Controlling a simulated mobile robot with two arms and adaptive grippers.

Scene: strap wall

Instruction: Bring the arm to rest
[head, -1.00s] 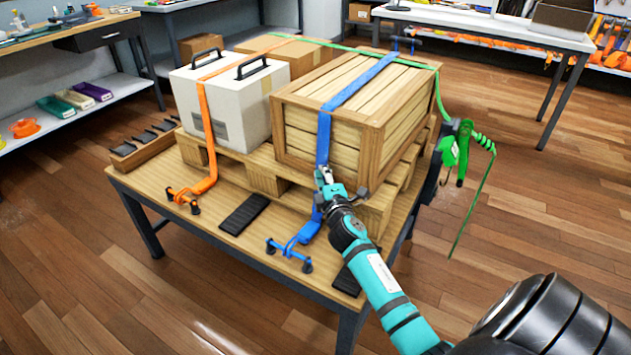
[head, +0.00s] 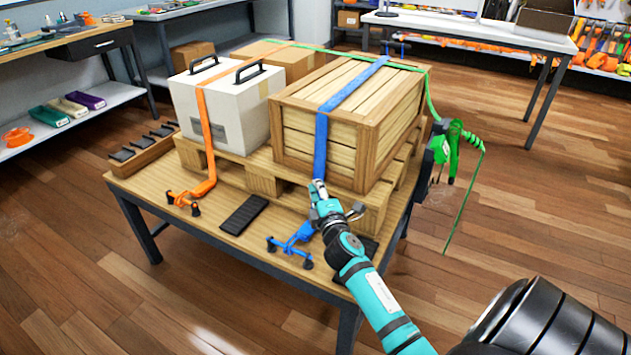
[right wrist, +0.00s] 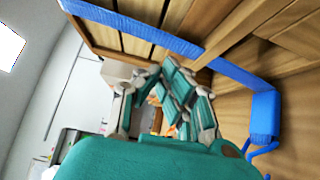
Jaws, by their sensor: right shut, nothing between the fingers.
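My right gripper (head: 317,188) is shut and empty. In the head view it is in front of the wooden crate (head: 318,148), overlapping the lower part of the blue strap (head: 321,135). Whether it touches the strap is unclear. In the right wrist view, the teal fingers (right wrist: 165,105) are close together, and the blue strap (right wrist: 160,38) runs past above and to the right of them. The blue strap goes over the crate and down to a blue hook (head: 290,245) at the table's front edge. My left gripper is not in view.
The table (head: 175,185) carries a pallet (head: 262,178), a white case (head: 230,115) under an orange strap (head: 206,130), and a cardboard box (head: 290,58). A green strap with a ratchet (head: 447,150) hangs at the right side. The floor right of the table is clear.

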